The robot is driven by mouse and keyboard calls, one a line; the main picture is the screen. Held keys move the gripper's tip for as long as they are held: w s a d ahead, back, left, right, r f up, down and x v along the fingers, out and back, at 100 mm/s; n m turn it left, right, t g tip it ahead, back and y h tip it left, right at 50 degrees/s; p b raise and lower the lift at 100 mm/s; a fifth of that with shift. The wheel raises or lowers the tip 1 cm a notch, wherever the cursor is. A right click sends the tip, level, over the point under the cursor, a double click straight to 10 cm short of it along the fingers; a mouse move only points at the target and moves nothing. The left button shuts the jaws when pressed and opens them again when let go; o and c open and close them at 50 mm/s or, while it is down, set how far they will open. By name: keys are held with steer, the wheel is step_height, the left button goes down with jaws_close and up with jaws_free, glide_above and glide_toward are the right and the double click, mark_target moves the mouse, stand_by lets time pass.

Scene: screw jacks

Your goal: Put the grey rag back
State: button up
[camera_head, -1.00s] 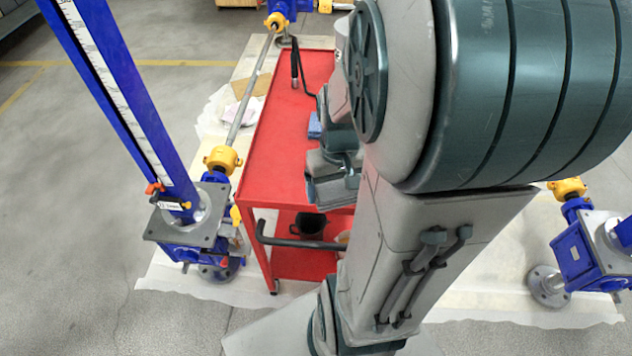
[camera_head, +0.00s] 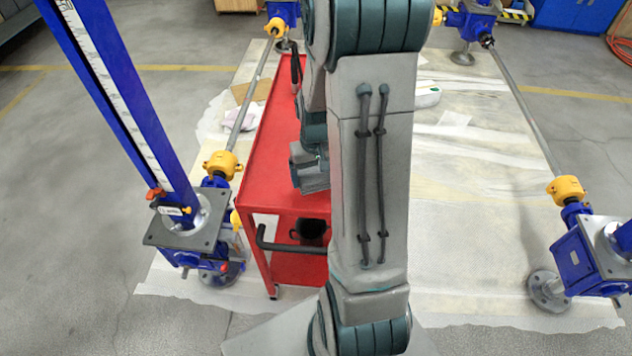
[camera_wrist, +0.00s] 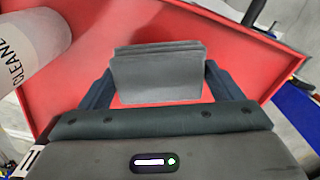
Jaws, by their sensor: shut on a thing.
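The grey rag (camera_wrist: 158,77) is a folded flat bundle in the wrist view. My gripper (camera_wrist: 160,85) is shut on it, with one dark finger at each side. The rag is over the red cart's top (camera_wrist: 75,85); I cannot tell whether it touches the surface.
A white cleaner bottle (camera_wrist: 32,45) stands at the left in the wrist view. The cart has a raised rim and a black handle (camera_head: 285,245). A black mug (camera_head: 308,231) is on its lower shelf. Blue screw jacks (camera_head: 185,225) stand around it.

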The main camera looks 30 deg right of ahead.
mark_target(316, 183)
step_height(316, 183, down, 4)
steer(key=shift+r, duration=0.15)
steer(key=o, duration=0.7)
step_height(316, 183, up, 12)
steer(key=s+a+r+n+t, duration=0.2)
steer(key=s+a+r, duration=0.7)
steer(key=s+a, duration=0.3)
steer(key=shift+r+t, duration=0.25)
steer(key=shift+t, duration=0.15)
